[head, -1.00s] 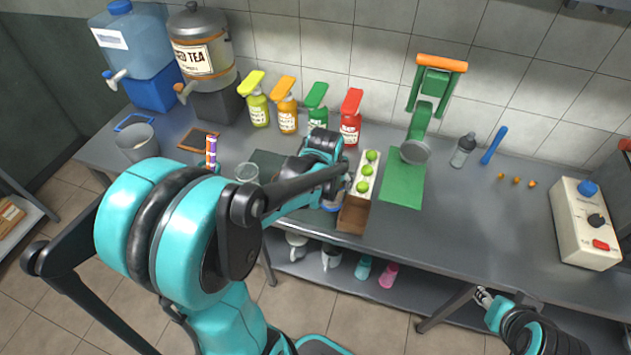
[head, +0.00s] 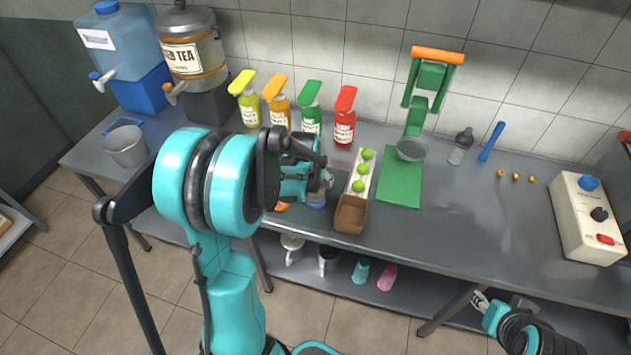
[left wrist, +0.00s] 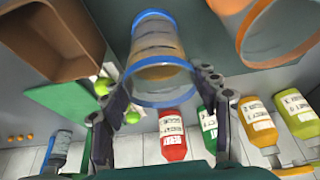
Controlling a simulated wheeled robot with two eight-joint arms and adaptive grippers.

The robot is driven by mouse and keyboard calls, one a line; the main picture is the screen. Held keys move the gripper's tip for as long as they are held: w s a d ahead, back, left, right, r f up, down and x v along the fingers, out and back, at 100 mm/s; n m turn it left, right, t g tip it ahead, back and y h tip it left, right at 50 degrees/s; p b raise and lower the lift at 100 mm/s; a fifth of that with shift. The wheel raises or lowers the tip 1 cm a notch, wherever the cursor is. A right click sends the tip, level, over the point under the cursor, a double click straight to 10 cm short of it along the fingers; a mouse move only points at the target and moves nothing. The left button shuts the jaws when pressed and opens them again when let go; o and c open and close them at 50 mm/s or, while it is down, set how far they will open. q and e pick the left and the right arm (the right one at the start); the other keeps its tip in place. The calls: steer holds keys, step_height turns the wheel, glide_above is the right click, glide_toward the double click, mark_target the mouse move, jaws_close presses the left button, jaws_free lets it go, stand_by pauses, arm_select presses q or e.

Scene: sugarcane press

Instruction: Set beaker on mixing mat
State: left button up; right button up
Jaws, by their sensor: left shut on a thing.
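A clear beaker with blue rims (left wrist: 160,62) is between the fingers of my left gripper (left wrist: 160,108), which is shut on it. In the head view the beaker (head: 317,198) shows below the gripper (head: 320,180), left of the brown box. The dark mixing mat (left wrist: 212,28) lies beneath and around it in the left wrist view, and a strip of the mat (head: 338,183) shows in the head view. I cannot tell whether the beaker touches the mat. My right gripper (head: 482,300) is low at the right, apart from the table; its fingers are too small to judge.
An orange-rimmed vessel (left wrist: 280,30) stands close beside the beaker. A brown box (head: 351,214) and a white tray with green limes (head: 362,172) are just right. Several pump bottles, including a red one (head: 345,122), line the back. The table's right middle (head: 460,210) is clear.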

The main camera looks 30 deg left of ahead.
arm_select(q)
steer(key=o, duration=1.9)
steer(key=shift+f, duration=0.1)
steer(key=shift+c, duration=0.2)
steer(key=p+v, duration=0.4)
steer(key=v, duration=0.8)
steer(key=s+d+r+m+t+h, duration=0.1)
steer(key=s+d+r, duration=0.4)
steer(key=s+d, duration=0.9)
steer(key=shift+s+d+r+m+t, duration=0.2)
steer(key=shift+d+m+t, duration=0.1)
steer(key=shift+m+t, duration=0.6)
